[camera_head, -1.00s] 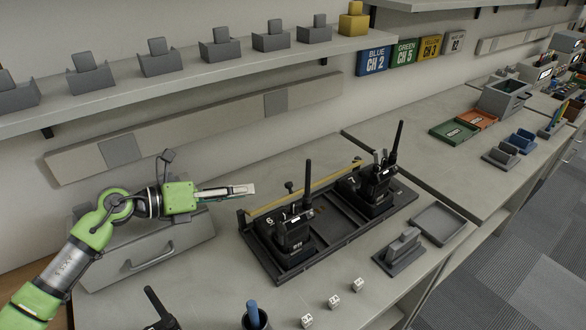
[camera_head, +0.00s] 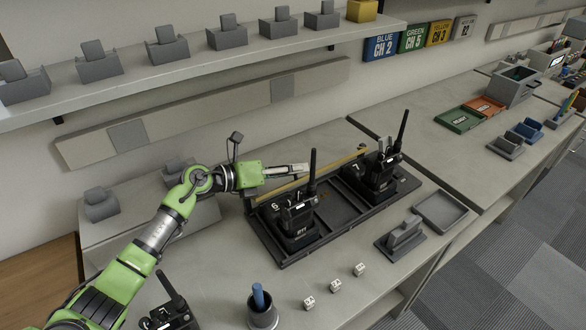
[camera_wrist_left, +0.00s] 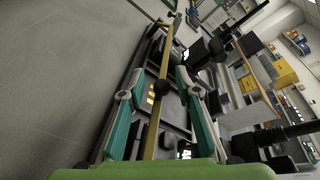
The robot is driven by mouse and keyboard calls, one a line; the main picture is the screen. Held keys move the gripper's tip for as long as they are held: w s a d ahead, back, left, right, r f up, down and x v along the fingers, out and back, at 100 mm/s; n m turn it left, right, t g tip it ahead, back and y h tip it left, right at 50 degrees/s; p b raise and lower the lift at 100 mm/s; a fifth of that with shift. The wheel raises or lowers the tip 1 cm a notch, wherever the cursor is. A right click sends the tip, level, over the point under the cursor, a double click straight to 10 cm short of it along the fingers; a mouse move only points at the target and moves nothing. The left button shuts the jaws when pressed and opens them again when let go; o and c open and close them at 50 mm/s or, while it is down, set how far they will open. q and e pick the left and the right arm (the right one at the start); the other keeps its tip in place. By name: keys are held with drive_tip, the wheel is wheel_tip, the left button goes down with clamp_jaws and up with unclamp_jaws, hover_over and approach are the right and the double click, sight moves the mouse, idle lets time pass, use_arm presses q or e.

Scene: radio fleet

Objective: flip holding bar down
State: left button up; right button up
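The holding bar (camera_head: 342,160) is a long yellow bar raised along the back edge of a dark tray (camera_head: 345,211). Two black radios stand in the tray, one at the left (camera_head: 294,217) and one at the right (camera_head: 374,178). My left gripper (camera_head: 303,168) is at the back of the tray, by the bar's left half. In the left wrist view, its two fingers (camera_wrist_left: 161,76) are spread apart, with the yellow bar (camera_wrist_left: 153,125) running lengthwise between them in the picture. Whether they touch it cannot be told. My right gripper is not in view.
A grey drawer box (camera_head: 150,222) stands left of the tray, under my left arm. A wall shelf (camera_head: 200,75) runs behind and above.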

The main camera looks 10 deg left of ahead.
use_arm(q)
clamp_jaws()
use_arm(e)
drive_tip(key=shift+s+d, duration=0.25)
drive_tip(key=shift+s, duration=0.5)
use_arm(q)
drive_tip(key=shift+s+d+f, duration=0.1)
drive_tip(key=shift+s+d+f+m+y+p, duration=0.15)
drive_tip(key=shift+m+p, duration=0.1)
drive_tip(key=shift+m, duration=0.25)
drive_tip(key=shift+s+d+m+y+p, duration=0.1)
drive_tip(key=shift+s+m+y+p, duration=0.1)
drive_tip(key=shift+m, duration=0.3)
drive_tip(key=shift+s+d+f+m+t+y+p, duration=0.1)
drive_tip(key=shift+d+f+m+t+y+p, duration=0.15)
drive_tip(key=shift+m, duration=0.2)
drive_tip(key=shift+s+d+f+m+t+y+p, duration=0.1)
drive_tip(key=shift+m+t+p, duration=0.2)
drive_tip(key=shift+m, duration=0.15)
drive_tip(key=shift+s+f+m+t, duration=0.15)
drive_tip(key=shift+f+m+t, duration=0.1)
drive_tip(key=shift+m, duration=0.25)
drive_tip(key=shift+d+p, duration=0.1)
drive_tip(key=shift+p, duration=0.2)
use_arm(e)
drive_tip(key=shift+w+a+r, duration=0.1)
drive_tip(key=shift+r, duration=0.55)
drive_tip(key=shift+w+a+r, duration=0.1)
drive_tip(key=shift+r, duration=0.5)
